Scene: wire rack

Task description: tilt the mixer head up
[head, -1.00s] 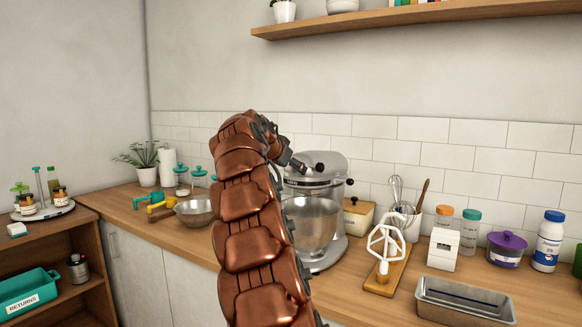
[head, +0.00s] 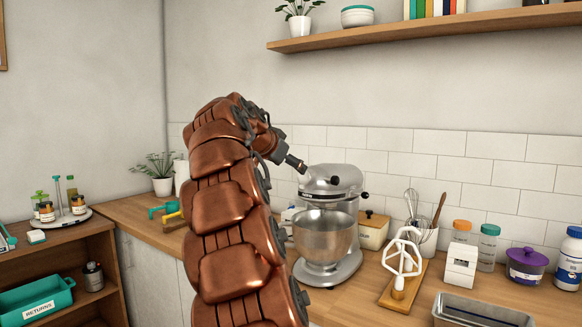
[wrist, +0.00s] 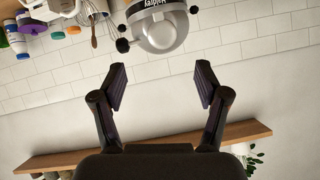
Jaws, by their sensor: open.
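The silver stand mixer stands on the wooden counter, its head (head: 332,181) level over a metal bowl (head: 325,236). The head has dark knobs at its sides. In the wrist view, which is upside down, the rounded mixer head (wrist: 165,28) shows at the top, beyond the fingertips. My gripper (wrist: 161,82) is open, its two fingers wide apart with nothing between them. In the head view my gripper (head: 300,166) is at the upper left of the mixer head, mostly seen end-on. Whether it touches the head there is unclear; the wrist view shows them apart.
Right of the mixer are a wooden-lidded box (head: 373,230), a whisk crock (head: 424,238), a white beater on a board (head: 403,285), several jars and a loaf tin (head: 480,312). A shelf (head: 400,32) hangs above. My arm hides part of the counter's left side.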

